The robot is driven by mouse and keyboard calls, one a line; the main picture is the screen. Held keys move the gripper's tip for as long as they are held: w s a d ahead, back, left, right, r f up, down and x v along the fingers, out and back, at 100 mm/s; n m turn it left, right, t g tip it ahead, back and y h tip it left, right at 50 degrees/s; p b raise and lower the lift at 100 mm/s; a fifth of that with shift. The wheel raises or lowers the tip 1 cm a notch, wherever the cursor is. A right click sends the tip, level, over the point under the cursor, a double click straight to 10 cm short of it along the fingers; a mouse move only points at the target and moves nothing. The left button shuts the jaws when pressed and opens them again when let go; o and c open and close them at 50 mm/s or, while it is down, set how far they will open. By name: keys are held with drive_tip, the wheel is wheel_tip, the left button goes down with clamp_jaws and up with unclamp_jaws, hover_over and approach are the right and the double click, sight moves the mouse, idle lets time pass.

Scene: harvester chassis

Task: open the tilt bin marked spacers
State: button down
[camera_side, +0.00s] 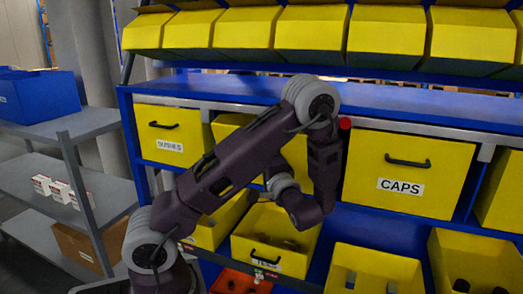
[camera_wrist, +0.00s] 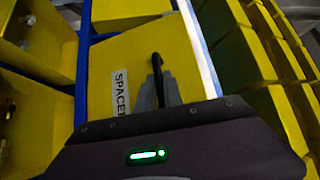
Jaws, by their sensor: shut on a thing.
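The spacers bin (camera_wrist: 110,70) is a yellow tilt bin with a white label reading "SPACE", its end cut off by my wrist. A black bar handle (camera_wrist: 157,66) stands out from its front. My gripper (camera_wrist: 154,92) is shut on this handle in the wrist view. In the side view, a yellow bin front (camera_side: 229,124) between the bushes bin and the caps bin is largely covered by my arm. Its label and handle, and my fingertips, are hidden there. I cannot tell whether the bin is tilted out.
The bushes bin (camera_side: 173,136) is to the left and the caps bin (camera_side: 408,172) to the right, both closed. Open yellow bins (camera_side: 375,266) sit below. Yellow bins (camera_side: 310,35) line the row above the blue shelf (camera_side: 420,104). A grey rack (camera_side: 95,121) stands at left.

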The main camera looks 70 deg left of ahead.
drive_tip(key=s+d+f, duration=0.3)
drive_tip(key=f, duration=0.1)
idle(0.6)
drive_tip(key=shift+d+f, duration=0.1)
drive_tip(key=shift+f, duration=0.05)
idle(0.3)
drive_tip(key=c, duration=1.8)
unclamp_jaws()
drive_tip(key=shift+o, duration=0.2)
drive_tip(key=d, duration=0.7)
drive_tip(key=shift+f, duration=0.45)
